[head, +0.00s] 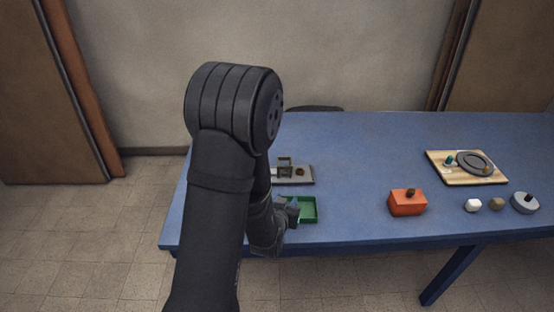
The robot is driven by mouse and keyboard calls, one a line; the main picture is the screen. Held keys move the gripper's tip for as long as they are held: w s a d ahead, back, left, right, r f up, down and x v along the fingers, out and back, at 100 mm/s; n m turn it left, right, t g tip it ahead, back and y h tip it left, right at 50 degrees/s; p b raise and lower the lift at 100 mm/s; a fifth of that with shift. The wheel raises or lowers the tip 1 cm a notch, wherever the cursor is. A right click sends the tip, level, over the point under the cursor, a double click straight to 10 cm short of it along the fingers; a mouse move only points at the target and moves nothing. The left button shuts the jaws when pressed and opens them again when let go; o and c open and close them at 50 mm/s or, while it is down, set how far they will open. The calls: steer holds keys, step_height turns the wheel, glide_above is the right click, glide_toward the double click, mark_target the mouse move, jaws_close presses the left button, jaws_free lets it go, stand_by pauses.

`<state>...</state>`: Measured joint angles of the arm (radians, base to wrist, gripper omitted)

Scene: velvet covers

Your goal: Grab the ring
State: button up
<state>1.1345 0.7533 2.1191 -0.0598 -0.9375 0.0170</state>
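A grey round, ring-like piece (474,163) lies on a light wooden board (440,173) at the right of the blue table. It is small in view, and I cannot tell for sure that it is an open ring. My gripper (291,210) is at the left of the table, at the left side of a green tray (314,211), far from the board. My arm hides part of the table there. The fingers are too small and dark to tell whether they are open or shut. A small bluish thing (295,202) shows by the fingers.
A teal piece (449,160) is also on the board. An orange box (407,204) with a brown knob, a white block (472,205), a brown block (496,204) and a grey knobbed lid (524,204) stand nearer. A grey tray (306,180) lies behind the green one. The table's middle is clear.

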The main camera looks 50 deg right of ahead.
steer(key=d+g, duration=0.1)
steer(key=d, duration=0.2)
steer(key=d+f+n+y, duration=0.1)
steer(key=d, duration=0.2)
steer(key=d+g+y, duration=0.1)
steer(key=d, duration=0.2)
steer(key=shift+w+d+f+g, duration=0.2)
steer(key=shift+d+f+g, duration=0.1)
steer(key=shift+f, duration=0.1)
steer(key=w+d+r+n+y, duration=0.4)
steer(key=d+r+n+y, duration=0.4)
steer(key=r, duration=0.3)
steer(key=m, duration=0.1)
glide_toward(301, 170)
steer(key=shift+w+d+f+y, duration=0.1)
steer(key=shift+w+f+y, duration=0.1)
steer(key=shift+f, duration=0.3)
steer(key=shift+w+d+f+y, duration=0.1)
steer(key=shift+w+f, duration=0.05)
steer(key=shift+f, duration=0.35)
steer(key=shift+x, duration=2.95)
steer(key=shift+d, duration=0.1)
steer(key=c, duration=0.6)
